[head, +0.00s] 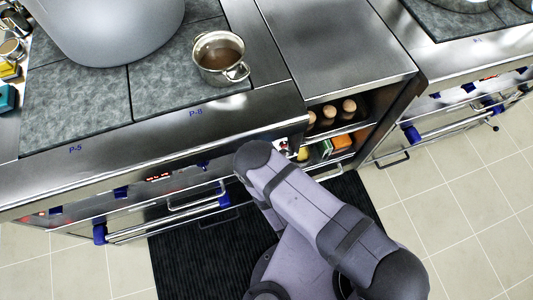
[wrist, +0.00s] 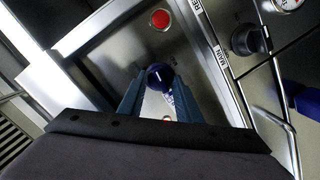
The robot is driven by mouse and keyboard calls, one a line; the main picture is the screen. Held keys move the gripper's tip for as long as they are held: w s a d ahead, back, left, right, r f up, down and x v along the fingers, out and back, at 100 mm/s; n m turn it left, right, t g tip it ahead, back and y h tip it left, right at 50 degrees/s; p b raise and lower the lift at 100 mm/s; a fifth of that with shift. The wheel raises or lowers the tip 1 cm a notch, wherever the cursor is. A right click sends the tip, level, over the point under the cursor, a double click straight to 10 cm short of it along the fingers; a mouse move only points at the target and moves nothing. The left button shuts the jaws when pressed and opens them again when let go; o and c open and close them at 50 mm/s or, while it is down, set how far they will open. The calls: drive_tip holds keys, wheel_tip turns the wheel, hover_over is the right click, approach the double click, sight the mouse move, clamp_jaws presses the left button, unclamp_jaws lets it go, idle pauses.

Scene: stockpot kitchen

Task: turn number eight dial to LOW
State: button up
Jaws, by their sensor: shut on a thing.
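In the wrist view, a dark blue dial (wrist: 158,77) sits on a steel front panel. My gripper (wrist: 159,92) is shut on it, with one blue-grey finger on each side. Small markings beside the dial are partly covered by the right finger and too blurred to read, so I cannot tell its number or setting. In the head view, my arm reaches the front of the steel range, and my gripper and the held dial are hidden behind the arm.
A red round light (wrist: 160,19) and a black knob (wrist: 245,40) are on the panel. A small pot (head: 219,58) and a large grey stockpot (head: 110,30) stand on the cooktop. A rail handle (head: 165,221) runs below the panel.

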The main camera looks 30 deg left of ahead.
drive_tip(key=shift+m, duration=1)
drive_tip(key=o, duration=1)
drive_tip(key=shift+o, duration=0.2)
drive_tip(key=b+v, duration=0.1)
drive_tip(key=v, duration=0.6)
drive_tip(key=shift+d, duration=0.25)
